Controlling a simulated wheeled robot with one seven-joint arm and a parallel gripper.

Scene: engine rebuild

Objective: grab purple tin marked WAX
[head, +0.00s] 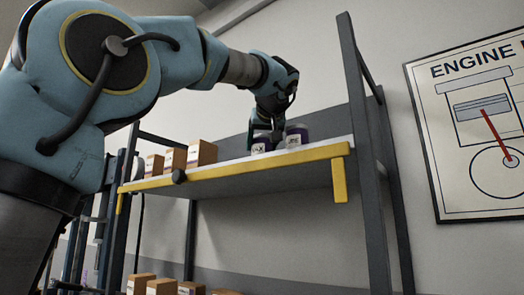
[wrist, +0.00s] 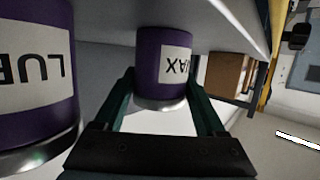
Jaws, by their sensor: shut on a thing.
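The purple tin marked WAX (wrist: 155,62) shows in the wrist view with a white label and a silver rim. My gripper (wrist: 162,82) has one dark green finger on each side of it and is shut on it. In the head view the tin (head: 261,144) is at the shelf's edge, partly hidden by my gripper (head: 266,138). I cannot tell whether it touches the shelf.
A similar purple tin, its label reading LUB and cut off (wrist: 35,80), stands close beside; it also shows in the head view (head: 297,136). Cardboard boxes (head: 201,152) stand left on the yellow-edged shelf (head: 240,168). A grey upright (head: 365,150) rises at right.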

